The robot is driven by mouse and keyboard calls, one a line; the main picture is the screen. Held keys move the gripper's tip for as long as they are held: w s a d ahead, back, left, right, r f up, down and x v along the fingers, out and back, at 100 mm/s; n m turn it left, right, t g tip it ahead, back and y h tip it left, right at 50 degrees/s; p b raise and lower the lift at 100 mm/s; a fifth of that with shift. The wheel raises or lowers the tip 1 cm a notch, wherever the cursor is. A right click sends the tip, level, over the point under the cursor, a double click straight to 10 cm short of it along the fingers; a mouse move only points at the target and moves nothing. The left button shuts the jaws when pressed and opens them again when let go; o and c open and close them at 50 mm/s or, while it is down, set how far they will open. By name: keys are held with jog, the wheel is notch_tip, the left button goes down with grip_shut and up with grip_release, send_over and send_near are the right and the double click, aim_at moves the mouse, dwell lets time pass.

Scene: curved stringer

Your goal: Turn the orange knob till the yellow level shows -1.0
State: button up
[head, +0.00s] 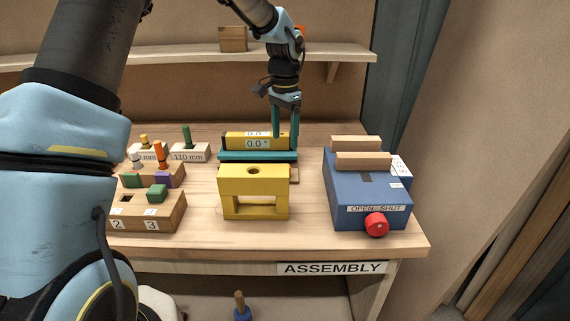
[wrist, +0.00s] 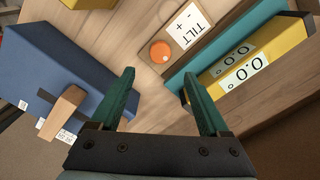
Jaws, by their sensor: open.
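The orange knob (wrist: 160,51) shows in the wrist view beside a white label reading TILT with plus and minus signs (wrist: 184,26). In the head view I cannot make the knob out. The yellow level (head: 256,138) lies on a teal bar (head: 257,156) and its displays read 0.0; it also shows in the wrist view (wrist: 247,69). My gripper (head: 284,134) is above the bench at the right end of the level. In the wrist view my gripper (wrist: 158,83) is open and empty, its teal fingers apart, with the knob beyond the gap between them.
A yellow block with a hole (head: 253,183) stands in front of the level. Wooden peg blocks (head: 150,208) stand at the left. A shelf (head: 190,58) runs behind.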

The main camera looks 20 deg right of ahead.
notch_tip(320, 180, down, 10)
jog(key=shift+a+r+p, duration=0.1)
jog(key=shift+r+p, duration=0.15)
jog(key=shift+p, duration=1)
grip_shut()
